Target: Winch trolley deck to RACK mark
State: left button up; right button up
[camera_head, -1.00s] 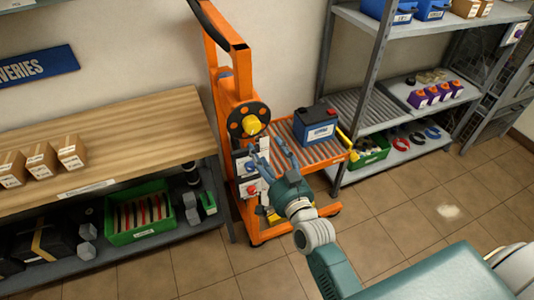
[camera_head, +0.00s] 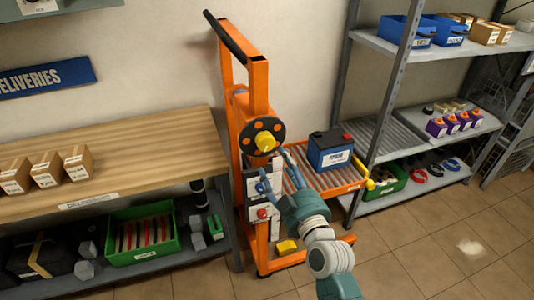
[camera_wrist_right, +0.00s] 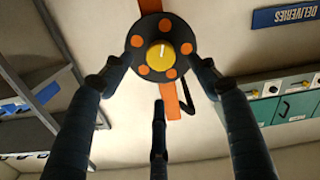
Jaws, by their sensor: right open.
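The orange winch trolley (camera_head: 256,82) stands upright between the bench and the rack. Its black winch wheel (camera_head: 263,137) has orange spots and a yellow hub; the wheel also shows in the right wrist view (camera_wrist_right: 147,30). Its slatted orange deck (camera_head: 330,185) carries a blue battery (camera_head: 329,150) and sits beside the rack, near its middle shelf. I cannot make out a RACK mark. My right gripper (camera_head: 276,176) is open and empty, just below the wheel in the head view. In the wrist view its spread fingers (camera_wrist_right: 160,78) point at the wheel; contact cannot be told. My left gripper is out of view.
The wooden bench (camera_head: 130,155) on the left holds several cardboard boxes, with a green crate (camera_head: 145,213) below. The grey rack (camera_head: 383,130) on the right holds blue bins and purple items. Tiled floor (camera_head: 430,240) is clear at front right.

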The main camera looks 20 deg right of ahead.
aim_at(267, 146)
jog(key=w+p, duration=0.2)
jog(key=w, duration=0.8)
jog(key=shift+w+a, duration=0.15)
jog(key=shift+w, duration=0.25)
jog(key=c, duration=1.1)
